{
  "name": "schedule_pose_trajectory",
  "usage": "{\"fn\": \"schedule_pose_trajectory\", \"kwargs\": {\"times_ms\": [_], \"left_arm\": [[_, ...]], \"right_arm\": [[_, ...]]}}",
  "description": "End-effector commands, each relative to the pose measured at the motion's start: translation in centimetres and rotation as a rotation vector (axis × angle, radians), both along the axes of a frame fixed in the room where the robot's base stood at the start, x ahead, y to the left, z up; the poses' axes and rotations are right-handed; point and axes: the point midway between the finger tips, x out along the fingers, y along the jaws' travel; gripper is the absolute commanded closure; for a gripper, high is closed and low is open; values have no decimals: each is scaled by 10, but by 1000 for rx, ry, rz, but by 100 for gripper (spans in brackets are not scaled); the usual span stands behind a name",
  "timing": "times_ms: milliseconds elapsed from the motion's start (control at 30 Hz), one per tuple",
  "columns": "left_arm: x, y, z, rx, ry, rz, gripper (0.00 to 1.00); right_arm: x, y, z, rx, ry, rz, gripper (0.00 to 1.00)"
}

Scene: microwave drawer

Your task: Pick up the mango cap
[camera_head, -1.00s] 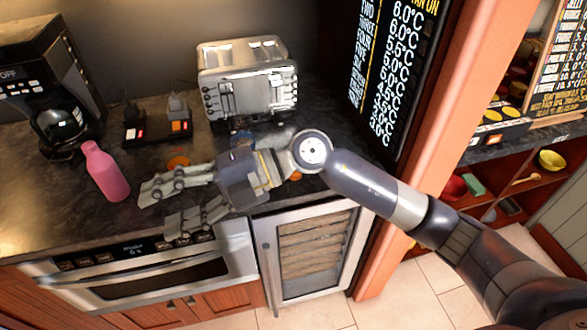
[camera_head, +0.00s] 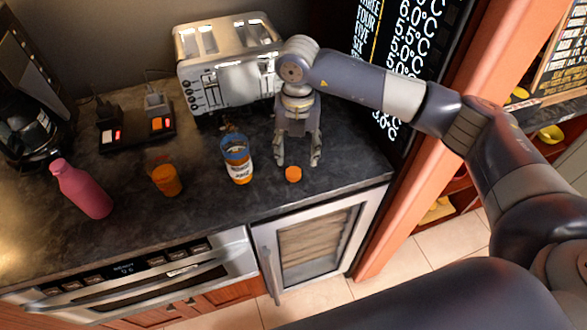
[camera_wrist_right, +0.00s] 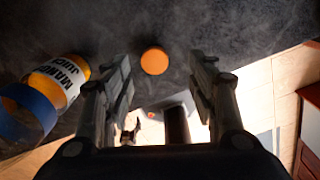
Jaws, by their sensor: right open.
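The orange mango cap (camera_head: 293,174) lies on the dark countertop near its front right edge. It also shows as an orange disc in the right wrist view (camera_wrist_right: 154,60), between and beyond the two fingers. My right gripper (camera_head: 298,159) points down just behind the cap, open and empty, with its fingers spread. The mango juice bottle (camera_head: 238,168) stands left of the gripper, with an orange and white label and a blue upper part. In the right wrist view the bottle (camera_wrist_right: 60,76) is left of the fingers. My left gripper is not seen.
A silver toaster (camera_head: 230,72) stands behind the gripper. An orange jar (camera_head: 166,180) and a pink bottle (camera_head: 82,189) stand to the left on the countertop (camera_head: 205,205). The counter's front edge is close to the cap, above a glass-fronted cooler (camera_head: 310,245).

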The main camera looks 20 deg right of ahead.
Motion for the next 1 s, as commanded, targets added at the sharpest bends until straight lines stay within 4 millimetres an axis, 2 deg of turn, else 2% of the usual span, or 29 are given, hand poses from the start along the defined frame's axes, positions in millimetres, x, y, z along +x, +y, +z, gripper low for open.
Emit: {"fn": "schedule_pose_trajectory", "kwargs": {"times_ms": [67, 167, 333, 467, 567, 733, 1000], "left_arm": [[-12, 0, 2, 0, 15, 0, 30], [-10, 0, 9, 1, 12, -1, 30], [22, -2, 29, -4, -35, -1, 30], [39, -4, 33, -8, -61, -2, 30], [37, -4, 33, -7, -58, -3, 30], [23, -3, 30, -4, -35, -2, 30], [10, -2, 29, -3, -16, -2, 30]], "right_arm": [[0, 1, -4, 1, 1, 1, 47], [-1, 3, -11, 1, 3, 3, 47], [-3, 8, -34, 3, 4, 3, 47], [-2, 7, -52, 2, 2, 2, 47], [-2, 7, -57, 3, 0, 2, 47], [-1, 7, -58, 3, 0, 3, 47], [-1, 7, -57, 3, 0, 3, 78]]}}
